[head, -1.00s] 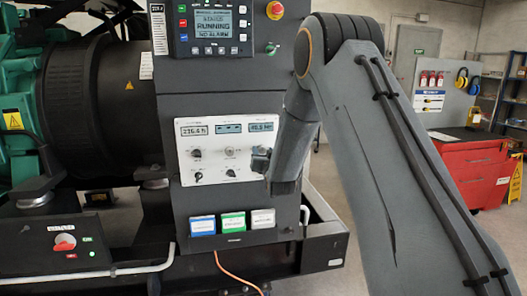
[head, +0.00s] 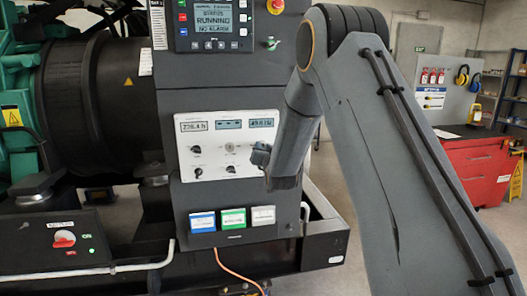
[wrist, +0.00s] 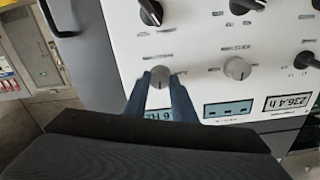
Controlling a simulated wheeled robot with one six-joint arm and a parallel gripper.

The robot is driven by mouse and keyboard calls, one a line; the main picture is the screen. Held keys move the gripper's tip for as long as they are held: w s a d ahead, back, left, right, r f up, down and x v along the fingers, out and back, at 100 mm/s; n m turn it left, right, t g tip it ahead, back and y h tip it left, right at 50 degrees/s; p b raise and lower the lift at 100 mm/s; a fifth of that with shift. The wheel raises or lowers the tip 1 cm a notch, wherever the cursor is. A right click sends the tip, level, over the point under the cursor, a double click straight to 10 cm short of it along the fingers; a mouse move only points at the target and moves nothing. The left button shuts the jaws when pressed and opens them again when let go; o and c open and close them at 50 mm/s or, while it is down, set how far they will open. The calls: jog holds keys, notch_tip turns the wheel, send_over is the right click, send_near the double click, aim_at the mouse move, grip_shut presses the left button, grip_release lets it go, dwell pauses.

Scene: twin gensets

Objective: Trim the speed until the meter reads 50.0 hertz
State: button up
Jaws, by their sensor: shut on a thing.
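The grey speed trim knob (wrist: 160,77) sits on the white panel in the wrist view, between the two blue fingers of my gripper (wrist: 160,84). The fingers are shut on it. In the head view my gripper (head: 261,154) is at the right side of the white panel (head: 227,165), and the knob is hidden there. The hertz meter (head: 261,123) is lit at the panel's upper right. Its digits are too small to read surely. In the wrist view the meter (wrist: 160,115) appears upside down between the fingers, partly covered, with "6 Hz" showing.
A second grey knob (wrist: 237,68) is beside the held one, with black switches (wrist: 150,13) farther along. The controller screen (head: 211,17) shows RUNNING and NO ALARM. A red emergency stop button (head: 275,6) is above the panel. Blue, green and white labelled blocks (head: 233,218) are below.

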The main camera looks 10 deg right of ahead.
jog(key=shift+m+b, duration=1.6)
jog(key=shift+m, duration=0.5)
jog(key=o, duration=1.1)
jog(key=shift+s+b, duration=1.05)
jog(key=shift+s, duration=2.85)
